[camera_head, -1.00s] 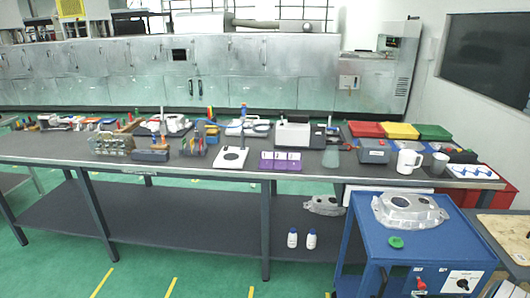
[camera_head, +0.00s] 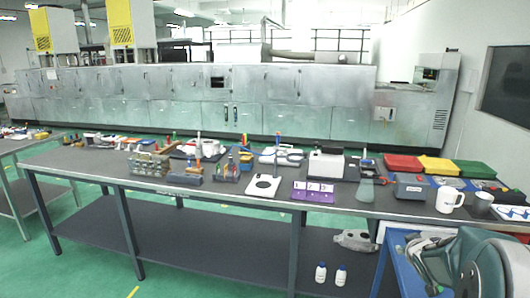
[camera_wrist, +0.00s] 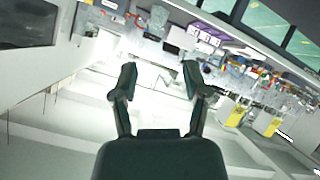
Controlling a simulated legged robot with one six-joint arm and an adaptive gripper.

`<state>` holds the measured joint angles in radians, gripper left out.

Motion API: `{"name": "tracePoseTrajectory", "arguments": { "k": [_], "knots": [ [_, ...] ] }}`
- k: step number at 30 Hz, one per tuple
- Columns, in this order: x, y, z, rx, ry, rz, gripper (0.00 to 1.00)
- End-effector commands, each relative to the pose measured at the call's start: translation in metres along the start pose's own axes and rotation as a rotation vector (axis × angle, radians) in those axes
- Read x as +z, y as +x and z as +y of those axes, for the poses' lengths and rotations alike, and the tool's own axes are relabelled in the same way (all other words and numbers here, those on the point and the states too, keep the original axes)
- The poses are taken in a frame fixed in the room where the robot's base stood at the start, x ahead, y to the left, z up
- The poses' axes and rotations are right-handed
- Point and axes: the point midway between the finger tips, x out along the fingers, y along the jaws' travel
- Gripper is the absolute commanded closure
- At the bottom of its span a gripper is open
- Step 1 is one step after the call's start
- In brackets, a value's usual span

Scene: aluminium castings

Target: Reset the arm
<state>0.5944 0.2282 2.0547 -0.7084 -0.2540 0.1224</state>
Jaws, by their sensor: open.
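My gripper (camera_wrist: 160,72) is open in the wrist view, its two dark fingers apart with nothing between them. In the head view my dark green arm and gripper (camera_head: 434,262) fill the lower right corner. They stand in front of the blue cart (camera_head: 405,272) and cover most of its top. The grey casting there is mostly hidden behind my arm.
A long workbench (camera_head: 95,165) holds a white mug (camera_head: 449,200), purple trays (camera_head: 313,191), a grey box (camera_head: 411,187) and coloured bins (camera_head: 438,166). Two white bottles (camera_head: 321,273) and a casting (camera_head: 355,240) are on its lower shelf. The wrist view shows the room tilted and upside down.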

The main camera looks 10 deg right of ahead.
Motion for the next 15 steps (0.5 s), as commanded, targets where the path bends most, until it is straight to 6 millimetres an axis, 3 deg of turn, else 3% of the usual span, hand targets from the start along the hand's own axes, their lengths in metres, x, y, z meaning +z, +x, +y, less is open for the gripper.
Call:
{"name": "tracePoseTrajectory", "arguments": {
  "k": [1, 6, 15],
  "knots": [
    [-0.014, -0.019, -0.01, 0.005, 0.006, -0.014, 0.41],
    [-0.033, -0.076, -0.044, 0.002, 0.051, -0.093, 0.41],
    [-0.03, -0.187, -0.113, -0.093, 0.132, -0.242, 0.41]
  ]
}}
